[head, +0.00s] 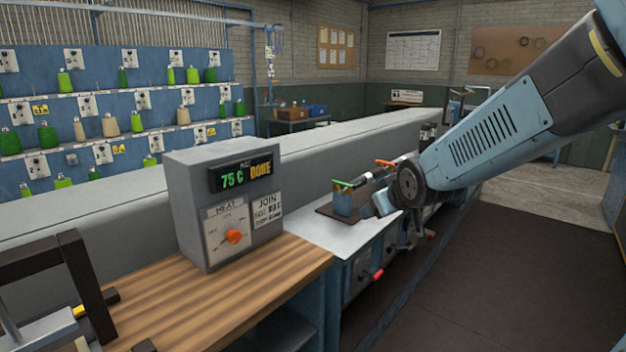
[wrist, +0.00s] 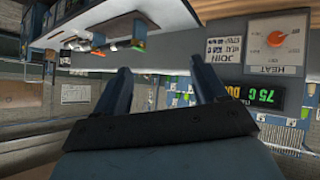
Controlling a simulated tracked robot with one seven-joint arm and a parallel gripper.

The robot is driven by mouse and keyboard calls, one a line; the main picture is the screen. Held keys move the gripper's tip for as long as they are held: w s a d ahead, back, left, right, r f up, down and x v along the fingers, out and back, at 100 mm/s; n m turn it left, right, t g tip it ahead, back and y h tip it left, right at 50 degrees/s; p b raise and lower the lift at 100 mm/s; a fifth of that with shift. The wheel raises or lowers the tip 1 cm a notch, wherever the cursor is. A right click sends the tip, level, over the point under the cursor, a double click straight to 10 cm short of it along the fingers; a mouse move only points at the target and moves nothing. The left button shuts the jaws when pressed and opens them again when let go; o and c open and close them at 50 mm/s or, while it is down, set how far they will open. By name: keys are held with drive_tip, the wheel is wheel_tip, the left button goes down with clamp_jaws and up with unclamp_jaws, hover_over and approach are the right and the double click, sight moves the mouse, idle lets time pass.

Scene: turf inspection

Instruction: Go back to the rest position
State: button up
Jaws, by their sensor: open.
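My arm reaches in from the upper right of the head view, and its wrist end hangs over the front edge of the bench. In the wrist view my gripper (wrist: 160,68) shows two blue fingers spread well apart, with nothing between them. The wrist picture is upside down. In the head view the fingers are small and partly hidden by the arm, so their pose there is unclear.
A grey control box (head: 228,200) reading 75 C and DONE, with an orange knob (head: 233,236), stands on the wooden worktop (head: 235,300). Spool racks (head: 105,110) line the back left. Dark floor (head: 500,280) at right is clear.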

drive_tip(key=s+d+r+m+g, duration=0.1)
drive_tip(key=s+d+m, duration=0.1)
drive_tip(key=s, duration=0.5)
drive_tip(key=s+d+r+m+g+h, duration=0.1)
drive_tip(key=s+d+r+m+g, duration=0.1)
drive_tip(key=s, duration=0.6)
drive_tip(key=s+d+r+m+g+h, duration=0.1)
drive_tip(key=s+d, duration=0.3)
drive_tip(key=s, duration=0.3)
drive_tip(key=shift+s+r+m+g, duration=0.2)
drive_tip(key=shift+m+g, duration=0.2)
